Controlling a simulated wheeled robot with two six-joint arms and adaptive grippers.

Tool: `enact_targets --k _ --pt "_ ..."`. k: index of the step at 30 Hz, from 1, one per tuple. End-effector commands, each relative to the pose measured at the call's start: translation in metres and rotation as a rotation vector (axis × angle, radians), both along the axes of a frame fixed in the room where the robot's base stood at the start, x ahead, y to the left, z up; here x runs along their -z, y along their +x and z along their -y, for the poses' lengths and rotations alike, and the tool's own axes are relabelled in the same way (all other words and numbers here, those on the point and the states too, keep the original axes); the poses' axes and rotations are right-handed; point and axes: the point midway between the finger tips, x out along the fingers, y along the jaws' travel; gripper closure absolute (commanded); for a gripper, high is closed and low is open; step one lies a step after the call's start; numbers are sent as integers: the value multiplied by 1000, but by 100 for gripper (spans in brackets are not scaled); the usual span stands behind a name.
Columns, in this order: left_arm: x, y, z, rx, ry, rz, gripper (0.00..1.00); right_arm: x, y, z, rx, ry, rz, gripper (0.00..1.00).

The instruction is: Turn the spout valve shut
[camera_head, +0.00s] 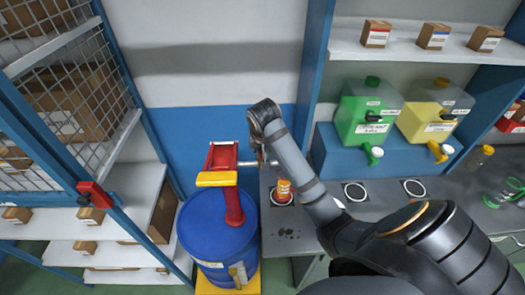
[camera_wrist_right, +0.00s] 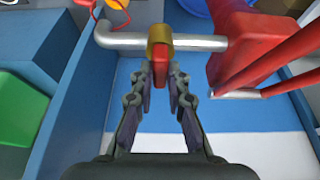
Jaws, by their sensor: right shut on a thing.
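The spout (camera_wrist_right: 120,41) is a silver pipe from the red pump (camera_head: 222,158) on the blue drum (camera_head: 217,230). It carries a brass-coloured valve (camera_wrist_right: 160,34) with a small red handle (camera_wrist_right: 160,66). In the wrist view my right gripper (camera_wrist_right: 161,80) has its two fingers closed around the red handle. In the head view my right gripper (camera_head: 260,155) is at the spout, and the valve is mostly hidden by it. An orange container (camera_head: 283,188) stands on the counter below the spout's end. My left gripper is in neither view.
Green (camera_head: 366,118) and yellow (camera_head: 432,115) jugs with spigots stand on a blue stand at right. A shelf (camera_head: 420,52) with small boxes is above. A caged rack (camera_head: 60,110) stands at left. White rings (camera_head: 355,192) mark the counter.

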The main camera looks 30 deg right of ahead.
Motion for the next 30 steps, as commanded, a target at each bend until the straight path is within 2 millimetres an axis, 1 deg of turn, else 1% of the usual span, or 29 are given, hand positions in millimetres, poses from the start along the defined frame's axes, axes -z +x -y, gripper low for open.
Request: enact_targets --k 1,15,16,21,30 --pt "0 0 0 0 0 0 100 -4 2 1 7 -4 12 100" --pt "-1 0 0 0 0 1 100 -4 2 1 20 -4 13 100" --pt "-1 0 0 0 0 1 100 -4 2 1 20 -4 13 84" --pt "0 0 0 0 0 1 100 -3 1 1 19 -2 8 62" --pt "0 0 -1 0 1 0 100 -1 1 1 11 -2 3 62"
